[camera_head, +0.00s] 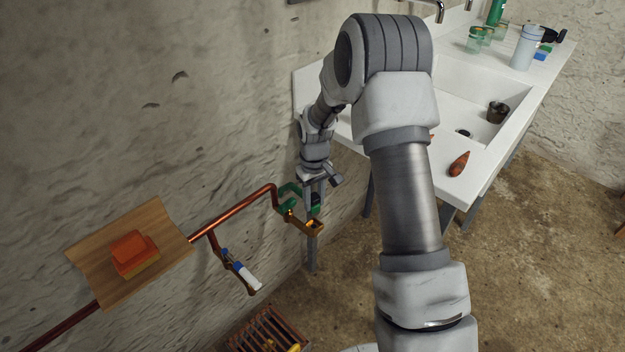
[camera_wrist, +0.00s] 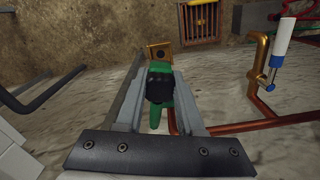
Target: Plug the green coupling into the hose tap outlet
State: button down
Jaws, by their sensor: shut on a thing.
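My gripper (camera_head: 314,190) is shut on the green coupling (camera_head: 316,209), which has a dark band. The coupling also shows between the two fingers in the wrist view (camera_wrist: 155,112), its black part facing the camera. The brass hose tap outlet (camera_head: 313,227) has a squarish mouth with a dark opening and sits just below the coupling in the head view. In the wrist view the outlet (camera_wrist: 157,52) appears just beyond the coupling, roughly in line with it. The coupling hides part of it, and I cannot tell whether they touch.
A copper pipe (camera_head: 236,215) runs along the wall to the tap. A white-and-blue handled valve (camera_head: 245,274) hangs from it. A wooden shelf (camera_head: 165,222) holds an orange sponge (camera_head: 133,254). A slatted crate (camera_head: 268,331) stands below. A white sink counter (camera_head: 490,165) is at right.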

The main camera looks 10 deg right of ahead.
aim_at(315, 214)
jog(key=r+n+p, duration=0.1)
jog(key=n+p, duration=0.1)
jog(key=p, duration=0.2)
jog(key=shift+s+r, duration=0.1)
jog(key=shift+r, duration=0.2)
jog(key=shift+f+n+p, duration=0.2)
jog(key=shift+n+p, duration=0.3)
jog(key=shift+p, duration=0.25)
jog(key=shift+s+f+b, duration=0.1)
jog(key=shift+f+b, duration=0.1)
jog(key=shift+b, duration=0.1)
jog(key=shift+f+b, duration=1.6)
jog(key=shift+f, duration=0.55)
jog(key=shift+f+b, duration=1.1)
jog(key=shift+f, duration=0.1)
jog(key=c, duration=0.8)
grip_release()
jog(key=shift+o, duration=0.2)
jog(key=o, duration=0.6)
jog(key=shift+c, duration=0.2)
